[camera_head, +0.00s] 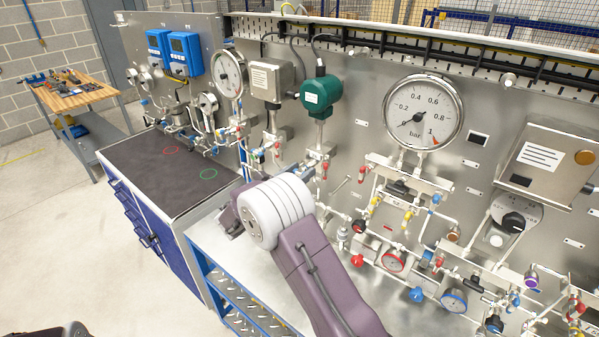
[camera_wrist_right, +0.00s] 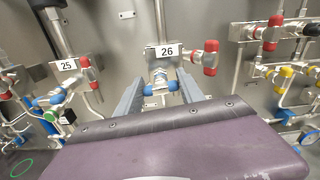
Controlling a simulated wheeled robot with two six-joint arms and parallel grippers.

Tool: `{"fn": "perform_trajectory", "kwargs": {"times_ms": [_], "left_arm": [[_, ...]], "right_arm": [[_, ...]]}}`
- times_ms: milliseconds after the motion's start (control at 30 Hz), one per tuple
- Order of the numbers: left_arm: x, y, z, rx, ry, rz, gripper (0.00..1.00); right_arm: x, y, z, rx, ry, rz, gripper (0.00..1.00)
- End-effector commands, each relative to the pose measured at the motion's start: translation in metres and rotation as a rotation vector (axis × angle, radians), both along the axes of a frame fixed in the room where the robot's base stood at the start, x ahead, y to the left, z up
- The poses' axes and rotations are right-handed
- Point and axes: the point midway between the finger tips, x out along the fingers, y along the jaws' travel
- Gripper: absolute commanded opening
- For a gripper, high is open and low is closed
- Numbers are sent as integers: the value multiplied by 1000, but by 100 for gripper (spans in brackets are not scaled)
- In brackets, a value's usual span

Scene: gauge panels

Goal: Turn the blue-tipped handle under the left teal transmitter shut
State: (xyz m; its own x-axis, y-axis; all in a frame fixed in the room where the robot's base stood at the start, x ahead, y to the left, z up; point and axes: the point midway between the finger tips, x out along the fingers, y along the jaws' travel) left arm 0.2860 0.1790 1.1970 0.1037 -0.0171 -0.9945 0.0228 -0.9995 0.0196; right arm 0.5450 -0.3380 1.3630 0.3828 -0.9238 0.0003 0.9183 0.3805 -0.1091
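The teal transmitter (camera_head: 320,93) hangs on the panel in the head view, with a red-handled valve block (camera_head: 318,155) below it. The right wrist view shows a valve block labelled 26 (camera_wrist_right: 165,52) with a red handle (camera_wrist_right: 211,58) at its right. Below the label, a small cross fitting carries blue tips at left (camera_wrist_right: 147,90) and right (camera_wrist_right: 173,86). My right gripper (camera_wrist_right: 158,82) is open, its two grey fingers on either side of these blue tips. Contact cannot be told.
A grey transmitter (camera_head: 271,78) hangs left of the teal one; block 25 (camera_wrist_right: 68,66), with red and blue handles, is close left of my fingers. Another red-handled block (camera_wrist_right: 265,30) is at right. A large gauge (camera_head: 423,112) and dense piping fill the panel's right.

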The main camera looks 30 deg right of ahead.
Motion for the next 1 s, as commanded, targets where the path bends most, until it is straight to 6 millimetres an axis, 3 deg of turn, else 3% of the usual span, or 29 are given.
{"fn": "perform_trajectory", "kwargs": {"times_ms": [267, 500, 533, 600, 900, 1000], "left_arm": [[0, 0, -27, 0, 0, 0, 36], [0, 0, -23, 0, 0, 0, 36], [0, 0, -23, 0, 0, 0, 36], [0, 0, -23, 0, 0, 0, 36], [0, 0, -24, 0, 0, 0, 36], [0, 0, -32, 0, 0, 0, 36]], "right_arm": [[0, 0, -5, 43, -106, -1, 5], [-1, 0, 1, 49, -117, -1, 5], [-1, 0, 1, 48, -116, -1, 48], [-1, 0, 1, 48, -116, -1, 67], [-1, 1, 0, 48, -115, 0, 67], [-4, 11, -3, 49, -117, 3, 67]]}}
